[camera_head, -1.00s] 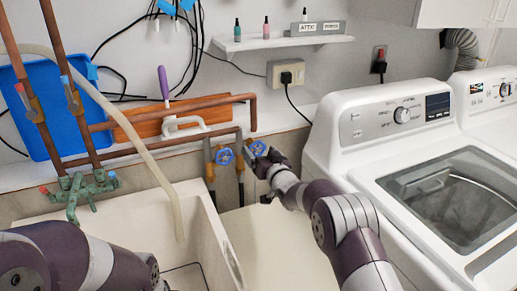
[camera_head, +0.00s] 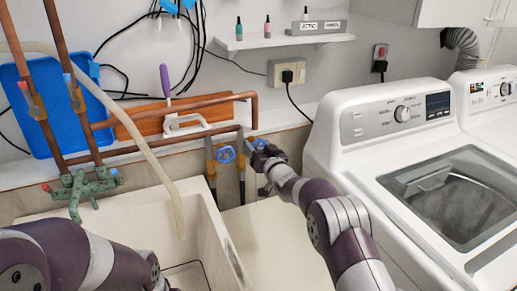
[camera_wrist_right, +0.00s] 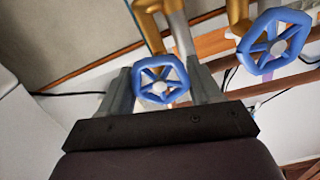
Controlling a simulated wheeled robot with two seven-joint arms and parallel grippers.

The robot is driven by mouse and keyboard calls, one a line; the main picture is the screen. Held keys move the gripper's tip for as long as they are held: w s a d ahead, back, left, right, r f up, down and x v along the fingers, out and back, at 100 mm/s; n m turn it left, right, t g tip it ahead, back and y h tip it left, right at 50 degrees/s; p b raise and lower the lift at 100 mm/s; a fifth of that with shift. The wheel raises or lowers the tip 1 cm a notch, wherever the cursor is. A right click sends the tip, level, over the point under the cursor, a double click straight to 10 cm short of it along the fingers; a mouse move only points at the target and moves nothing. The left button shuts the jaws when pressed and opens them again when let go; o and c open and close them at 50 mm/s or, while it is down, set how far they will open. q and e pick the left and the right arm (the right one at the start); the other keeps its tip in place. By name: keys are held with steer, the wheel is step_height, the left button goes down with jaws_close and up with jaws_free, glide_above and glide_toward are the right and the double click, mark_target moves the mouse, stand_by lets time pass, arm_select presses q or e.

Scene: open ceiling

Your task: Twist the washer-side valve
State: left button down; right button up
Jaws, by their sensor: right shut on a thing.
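Two blue valve wheels sit side by side on the pipes behind the tub. The washer-side valve (camera_head: 259,144) is the right one in the head view, partly hidden by my right gripper (camera_head: 261,156). In the right wrist view this valve (camera_wrist_right: 161,80) lies between the two grey fingers of my right gripper (camera_wrist_right: 160,92), which is shut on it. The other valve (camera_head: 226,154) stands free to the left in the head view and shows at the right in the wrist view (camera_wrist_right: 272,42). My left arm enters at lower left; its gripper is out of view.
A white washer (camera_head: 345,150) stands close to the right of my right arm. A white sink (camera_head: 150,212) with a hose (camera_head: 160,165) is at the left. Copper pipes (camera_head: 215,101) run along the wall above the valves. A small shelf (camera_head: 280,42) holds bottles.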

steer(key=n+b, duration=0.3)
steer(key=shift+f, duration=0.4)
steer(key=shift+r+n+b, duration=0.15)
steer(key=shift+n+b, duration=1.5)
steer(key=shift+n, duration=0.15)
steer(key=o, duration=1)
steer(key=shift+r, duration=0.1)
steer(key=shift+o, duration=0.2)
